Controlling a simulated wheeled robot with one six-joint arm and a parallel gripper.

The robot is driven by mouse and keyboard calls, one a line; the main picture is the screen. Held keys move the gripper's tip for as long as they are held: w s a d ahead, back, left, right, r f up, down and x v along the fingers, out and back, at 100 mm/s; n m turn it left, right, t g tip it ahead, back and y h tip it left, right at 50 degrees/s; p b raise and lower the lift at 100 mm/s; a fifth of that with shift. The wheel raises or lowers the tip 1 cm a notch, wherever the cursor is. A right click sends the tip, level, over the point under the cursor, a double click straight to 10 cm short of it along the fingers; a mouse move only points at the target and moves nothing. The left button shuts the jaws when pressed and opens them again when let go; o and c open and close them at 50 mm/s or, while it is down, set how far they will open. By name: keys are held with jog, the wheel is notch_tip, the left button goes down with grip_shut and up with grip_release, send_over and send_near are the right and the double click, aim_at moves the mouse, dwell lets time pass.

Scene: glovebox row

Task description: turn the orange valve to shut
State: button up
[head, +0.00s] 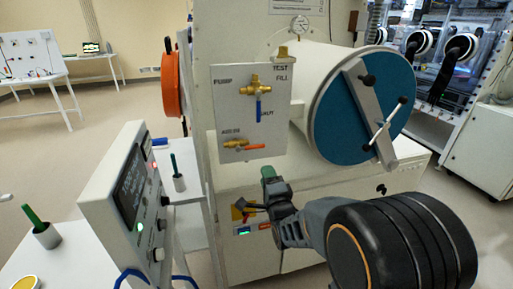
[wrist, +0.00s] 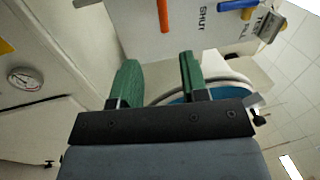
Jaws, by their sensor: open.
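The orange valve (head: 254,148) is on the lower part of the white valve panel in the head view, with a brass body and an orange lever that points right, roughly level. In the wrist view its orange lever (wrist: 163,15) shows at the top edge, beyond the fingertips; its body is out of frame. My gripper (head: 268,172) is just below the panel in the head view. In the wrist view my gripper (wrist: 157,72) has its two green fingers apart with nothing between them. It is not touching the lever.
A brass valve with a blue lever (head: 259,110) hangs above the orange one, beside a SHUT label (wrist: 203,15). A round teal door (head: 345,125) with a grey bar is to the right. A control box (head: 125,200) stands to the left.

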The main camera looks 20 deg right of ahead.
aim_at(256, 146)
jog(key=shift+m, duration=0.3)
jog(key=w+r+p, duration=0.1)
jog(key=w, duration=0.3)
jog(key=w+r+p, duration=0.1)
jog(key=w, duration=0.4)
jog(key=w+r+p, duration=0.1)
jog(key=w, duration=0.3)
jog(key=shift+w, duration=0.25)
jog(key=shift+c, duration=0.2)
grip_shut()
